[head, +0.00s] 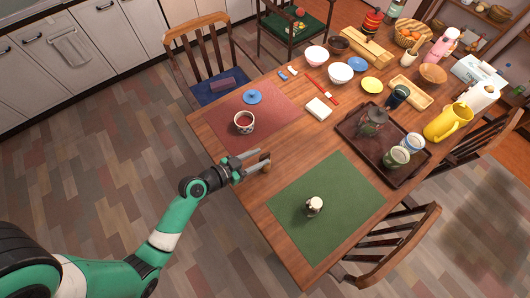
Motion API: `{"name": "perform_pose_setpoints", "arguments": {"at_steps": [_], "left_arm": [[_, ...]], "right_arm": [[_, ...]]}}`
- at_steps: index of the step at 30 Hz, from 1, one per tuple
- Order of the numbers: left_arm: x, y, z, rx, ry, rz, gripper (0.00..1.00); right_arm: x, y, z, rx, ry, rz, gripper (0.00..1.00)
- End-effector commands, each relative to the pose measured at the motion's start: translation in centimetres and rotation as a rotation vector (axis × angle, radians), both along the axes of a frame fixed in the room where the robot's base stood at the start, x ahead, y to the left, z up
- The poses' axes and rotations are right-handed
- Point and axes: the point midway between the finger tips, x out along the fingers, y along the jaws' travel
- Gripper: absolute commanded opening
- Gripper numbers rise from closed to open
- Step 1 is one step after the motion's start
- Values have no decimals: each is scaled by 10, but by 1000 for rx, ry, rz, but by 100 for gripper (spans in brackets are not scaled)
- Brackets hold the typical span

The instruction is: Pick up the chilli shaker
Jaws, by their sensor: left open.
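A small shaker with a pale top and darker body (314,206) stands on the green placemat (345,215). Another small brown thing (265,161) is at the table's left edge, by my left gripper; it is too small to tell what it is. I cannot tell for certain which of the two is the chilli shaker. My left gripper (254,165) reaches over the table's left edge with its jaws open, the brown thing at its fingertips. The gripper is up and left of the green mat and apart from the shaker there. My right gripper is not in view.
A mug (244,123) stands on the red placemat (270,108) beyond my gripper. A dark tray (357,140) with a teapot and glasses is right of it, near a yellow pitcher (447,122). Bowls and chairs lie farther off. The green mat is mostly clear.

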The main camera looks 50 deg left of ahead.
Motion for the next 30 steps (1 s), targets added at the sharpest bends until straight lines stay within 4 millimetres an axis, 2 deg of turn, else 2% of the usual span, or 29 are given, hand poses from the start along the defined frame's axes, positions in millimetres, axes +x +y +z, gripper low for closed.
{"name": "perform_pose_setpoints", "arguments": {"at_steps": [3, 11, 18, 20, 26, 27, 30], "left_arm": [[6, -1, -5, -1, 1, -2, 46], [42, -4, -24, 0, 0, -2, 46], [46, -4, -24, 0, 1, -1, 46], [45, -4, -24, 0, 1, -1, 39], [45, -4, -25, 0, 1, -1, 3], [45, -4, -25, 0, 1, -1, 0], [45, -4, -25, 0, 2, -1, 0]], "right_arm": [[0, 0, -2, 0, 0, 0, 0], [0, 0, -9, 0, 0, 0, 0], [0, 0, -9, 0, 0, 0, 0], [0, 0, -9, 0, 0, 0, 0], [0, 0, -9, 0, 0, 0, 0], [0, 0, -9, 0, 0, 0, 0], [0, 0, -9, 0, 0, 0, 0]]}}
